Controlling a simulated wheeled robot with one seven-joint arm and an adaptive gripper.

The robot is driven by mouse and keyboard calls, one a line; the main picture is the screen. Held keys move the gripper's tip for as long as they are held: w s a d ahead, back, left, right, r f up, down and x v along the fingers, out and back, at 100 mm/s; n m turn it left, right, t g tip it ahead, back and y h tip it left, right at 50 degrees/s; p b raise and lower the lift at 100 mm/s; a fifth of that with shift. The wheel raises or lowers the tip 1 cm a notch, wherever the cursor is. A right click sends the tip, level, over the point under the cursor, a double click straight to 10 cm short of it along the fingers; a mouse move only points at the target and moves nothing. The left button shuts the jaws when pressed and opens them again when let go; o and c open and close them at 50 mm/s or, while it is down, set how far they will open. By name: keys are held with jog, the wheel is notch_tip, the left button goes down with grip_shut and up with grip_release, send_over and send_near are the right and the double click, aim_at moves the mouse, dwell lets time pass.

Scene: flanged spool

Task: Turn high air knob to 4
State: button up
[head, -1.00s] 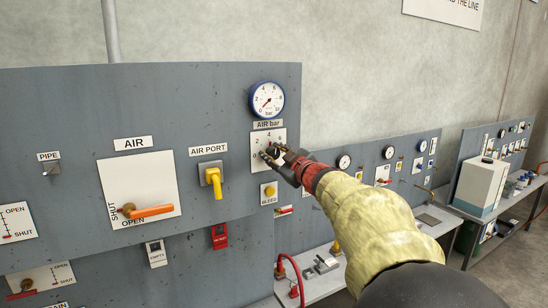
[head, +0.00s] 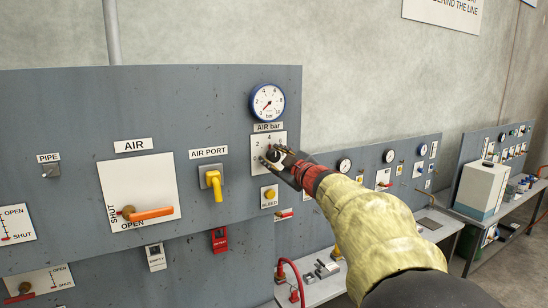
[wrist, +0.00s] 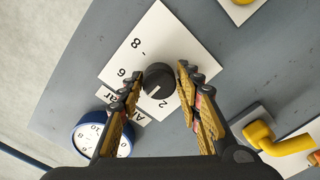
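The high air knob (wrist: 158,80) is a round black knob on a white numbered plate (wrist: 150,40) under the label "AIR bar". In the wrist view it sits between the two fingertips of my gripper (wrist: 161,75). The left fingertip is very near or touching it; a small gap shows on the right. The knob's white mark points between the 2 and the hidden place of the 4. In the head view my gripper (head: 275,158) covers part of the plate. The blue-rimmed gauge (head: 267,102) above has its needle at the lower left.
A yellow AIR PORT handle (head: 215,184) is left of the plate, and a yellow BLEED button (head: 269,193) is just below it. An orange AIR lever (head: 150,213) is farther left. Open space lies in front of the grey panel (head: 60,110).

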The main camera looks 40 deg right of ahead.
jog(key=shift+o, duration=1.2)
jog(key=shift+s, duration=0.1)
jog(key=v, duration=1.1)
jog(key=shift+s, duration=0.4)
